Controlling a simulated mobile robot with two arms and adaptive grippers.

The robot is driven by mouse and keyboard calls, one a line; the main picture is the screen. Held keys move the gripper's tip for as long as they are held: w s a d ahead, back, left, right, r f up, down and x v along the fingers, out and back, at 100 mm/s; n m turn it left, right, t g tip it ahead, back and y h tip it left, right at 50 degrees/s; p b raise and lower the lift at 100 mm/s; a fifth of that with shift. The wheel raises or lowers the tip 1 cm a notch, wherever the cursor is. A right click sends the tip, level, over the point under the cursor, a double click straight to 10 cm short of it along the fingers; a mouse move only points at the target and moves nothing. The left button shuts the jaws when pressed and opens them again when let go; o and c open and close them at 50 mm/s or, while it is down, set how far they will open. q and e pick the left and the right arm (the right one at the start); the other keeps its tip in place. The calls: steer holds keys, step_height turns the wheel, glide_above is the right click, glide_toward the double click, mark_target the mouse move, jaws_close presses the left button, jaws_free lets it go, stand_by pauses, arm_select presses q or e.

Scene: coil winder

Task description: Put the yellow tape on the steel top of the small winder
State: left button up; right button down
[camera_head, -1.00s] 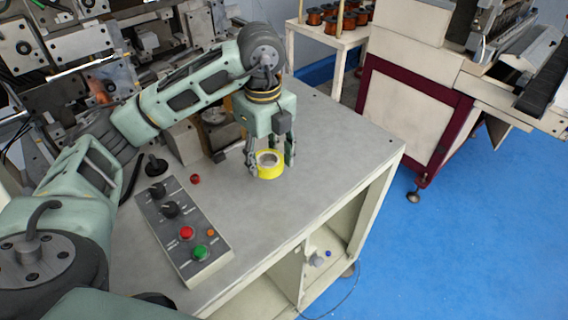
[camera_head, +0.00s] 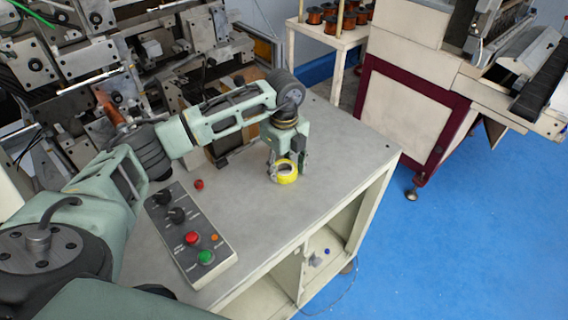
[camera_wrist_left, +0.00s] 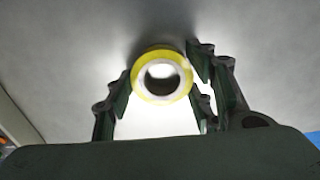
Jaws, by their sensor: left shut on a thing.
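The yellow tape (camera_head: 286,180) is a short ring with a white core, at the right middle of the grey steel top (camera_head: 335,150) in the head view. My left gripper (camera_head: 287,168) points down and is shut on the tape, with fingers on both sides of it. In the left wrist view the tape (camera_wrist_left: 160,98) lies between the fingertips, with the grey surface behind it. I cannot tell whether the tape touches the top or hangs just above it. My right gripper is not in view.
A control panel (camera_head: 185,238) with knobs and red and green buttons stands at the top's left front. A small red thing (camera_head: 199,184) lies behind it. Machine parts (camera_head: 75,70) crowd the back left. A shelf with copper spools (camera_head: 330,25) stands behind. The front right of the top is clear.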

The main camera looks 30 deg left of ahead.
arm_select(q)
steer(key=o, duration=1.2)
steer(key=shift+f, duration=0.15)
steer(key=shift+c, duration=0.2)
steer(key=shift+r, duration=0.3)
steer(key=shift+r+b, duration=0.3)
step_height(320, 180, up, 11)
steer(key=b, duration=0.3)
